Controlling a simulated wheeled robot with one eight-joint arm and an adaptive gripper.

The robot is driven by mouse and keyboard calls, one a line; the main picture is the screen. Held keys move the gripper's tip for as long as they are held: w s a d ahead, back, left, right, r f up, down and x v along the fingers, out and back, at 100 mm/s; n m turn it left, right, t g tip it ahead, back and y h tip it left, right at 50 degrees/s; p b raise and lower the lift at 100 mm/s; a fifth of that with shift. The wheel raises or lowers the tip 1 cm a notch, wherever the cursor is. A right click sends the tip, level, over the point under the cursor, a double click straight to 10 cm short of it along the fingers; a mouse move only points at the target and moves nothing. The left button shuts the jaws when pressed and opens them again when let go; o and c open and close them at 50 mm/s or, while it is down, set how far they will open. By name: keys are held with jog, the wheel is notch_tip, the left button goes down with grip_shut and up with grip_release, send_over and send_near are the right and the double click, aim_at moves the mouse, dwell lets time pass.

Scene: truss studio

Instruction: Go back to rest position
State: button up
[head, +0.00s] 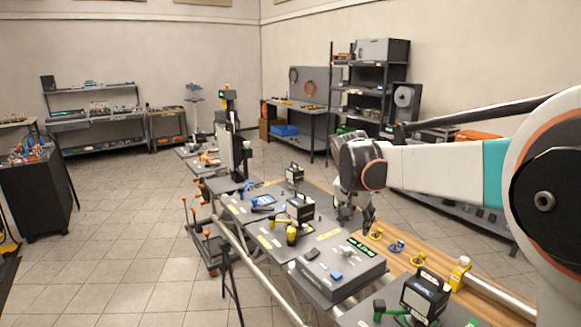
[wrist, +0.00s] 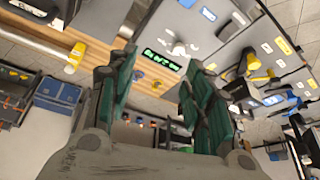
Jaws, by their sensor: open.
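My gripper (head: 357,216) hangs at the end of my arm in the head view, above the wooden edge of the workbench. In the wrist view my gripper (wrist: 160,85) has its two green-padded fingers spread wide apart. Nothing is held between them. A grey box with a green lit display (head: 340,265) stands on the bench just below and in front of the gripper; its display also shows between the fingers in the wrist view (wrist: 162,60). Whether the fingertips touch anything below cannot be told.
Black-handled boxes (head: 299,206) and a nearer one (head: 424,296) stand on the bench. Small yellow and blue parts (head: 397,246) lie on its wooden strip. Shelving (head: 375,85) lines the back wall. Tiled floor (head: 120,230) at left is open.

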jog(key=s+d+r+n+t+y+b, duration=0.1)
jog(key=s+n, duration=0.1)
jog(key=s, duration=0.8)
jog(key=s+d+r+n+t, duration=0.1)
jog(key=s+r+n, duration=0.1)
jog(key=s, duration=0.8)
jog(key=s+f+n, duration=0.1)
jog(key=s+f, duration=0.3)
jog(key=s, duration=0.3)
jog(key=s+f+n+t+y+b, duration=0.1)
jog(key=s+f, duration=0.3)
jog(key=s, duration=0.4)
jog(key=shift+s+f+n, duration=0.15)
jog(key=shift+n, duration=0.35)
